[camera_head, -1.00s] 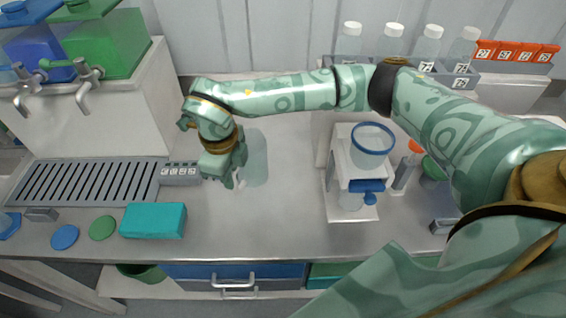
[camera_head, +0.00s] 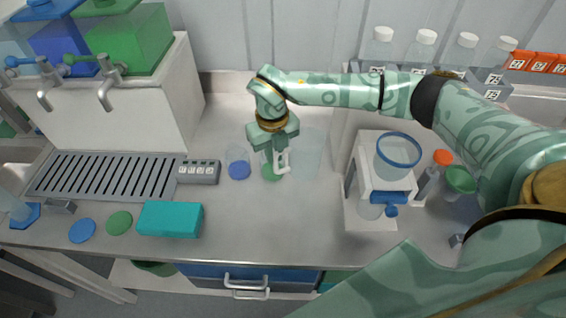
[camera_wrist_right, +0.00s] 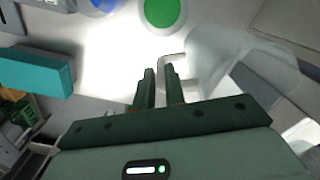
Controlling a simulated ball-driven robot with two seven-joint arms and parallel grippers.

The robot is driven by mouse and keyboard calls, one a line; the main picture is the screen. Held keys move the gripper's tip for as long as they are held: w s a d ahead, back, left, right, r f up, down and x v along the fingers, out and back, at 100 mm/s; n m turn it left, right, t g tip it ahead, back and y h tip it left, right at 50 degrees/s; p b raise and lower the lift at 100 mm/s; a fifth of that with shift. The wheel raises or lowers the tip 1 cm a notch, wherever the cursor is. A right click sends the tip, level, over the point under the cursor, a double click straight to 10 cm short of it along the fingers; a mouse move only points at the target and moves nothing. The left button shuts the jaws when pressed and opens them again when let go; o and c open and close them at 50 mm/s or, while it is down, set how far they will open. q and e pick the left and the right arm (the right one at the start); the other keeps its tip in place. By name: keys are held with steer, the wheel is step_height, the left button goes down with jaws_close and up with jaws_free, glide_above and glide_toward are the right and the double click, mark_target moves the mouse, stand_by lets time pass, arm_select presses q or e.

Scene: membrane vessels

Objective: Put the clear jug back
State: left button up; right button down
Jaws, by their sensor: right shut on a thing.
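The clear jug (camera_head: 309,155) is a faint see-through vessel just right of my right gripper (camera_head: 277,163) in the head view. It also shows as a pale clear body (camera_wrist_right: 240,50) in the right wrist view. Its light handle (camera_wrist_right: 172,72) runs in between the fingers of my right gripper (camera_wrist_right: 160,78), which is shut on it. The jug looks upright; whether its base touches the counter I cannot tell. My left gripper is in neither view.
Left of the jug stand a blue-bottomed clear vessel (camera_head: 238,165) and a green-bottomed one (camera_head: 270,173), close to my fingers. A teal box (camera_head: 170,219) lies at the front. A white stand with a blue-rimmed vessel (camera_head: 398,152) is to the right. The front middle counter (camera_head: 270,222) is clear.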

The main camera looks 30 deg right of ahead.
step_height(320, 180, down, 6)
steer(key=d, duration=0.2)
steer(key=shift+d, duration=0.25)
steer(key=c, duration=1.5)
jaws_free()
steer(key=shift+o, duration=0.2)
step_height(320, 180, up, 12)
steer(key=shift+p, duration=0.4)
steer(key=shift+a+r, duration=0.1)
